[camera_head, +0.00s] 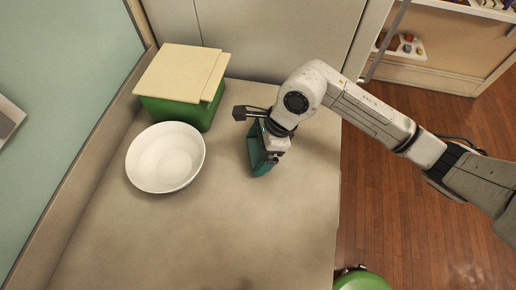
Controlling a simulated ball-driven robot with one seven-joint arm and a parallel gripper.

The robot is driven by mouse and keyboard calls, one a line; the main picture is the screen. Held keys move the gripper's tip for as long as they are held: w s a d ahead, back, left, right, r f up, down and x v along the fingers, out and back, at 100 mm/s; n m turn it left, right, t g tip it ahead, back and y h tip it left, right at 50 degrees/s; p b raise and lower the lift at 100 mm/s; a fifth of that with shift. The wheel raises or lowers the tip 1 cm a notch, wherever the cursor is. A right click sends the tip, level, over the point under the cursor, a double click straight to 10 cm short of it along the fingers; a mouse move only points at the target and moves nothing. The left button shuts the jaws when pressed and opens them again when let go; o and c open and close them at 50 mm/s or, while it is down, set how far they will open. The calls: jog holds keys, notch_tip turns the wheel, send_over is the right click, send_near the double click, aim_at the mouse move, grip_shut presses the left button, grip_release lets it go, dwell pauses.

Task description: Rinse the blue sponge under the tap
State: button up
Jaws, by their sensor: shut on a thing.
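My gripper (268,152) points down over the right part of the counter and is shut on a blue-green block (257,163). The block matches the blue sponge best, though its colour leans to teal. Its lower end is close to the counter top; I cannot tell whether it touches. The gripper body hides part of the block and most of the fingers. No tap is in view.
On the counter (200,240), a white bowl (165,158) stands left of my gripper, apparently empty. Behind it is a green box (180,112) with a cream lid (180,70). The front counter is clear. A green round object (362,280) is beyond the right edge.

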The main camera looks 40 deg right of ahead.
jog(key=shift+f, duration=0.35)
jog(key=shift+f, duration=0.15)
jog(key=o, duration=1)
jog(key=shift+c, duration=0.2)
jog(key=shift+r, duration=0.3)
jog(key=b+v, duration=0.2)
jog(key=v, duration=0.9)
jog(key=shift+s+r, duration=0.2)
jog(key=shift+r, duration=0.15)
jog(key=shift+d, duration=0.15)
jog(key=shift+c, duration=0.3)
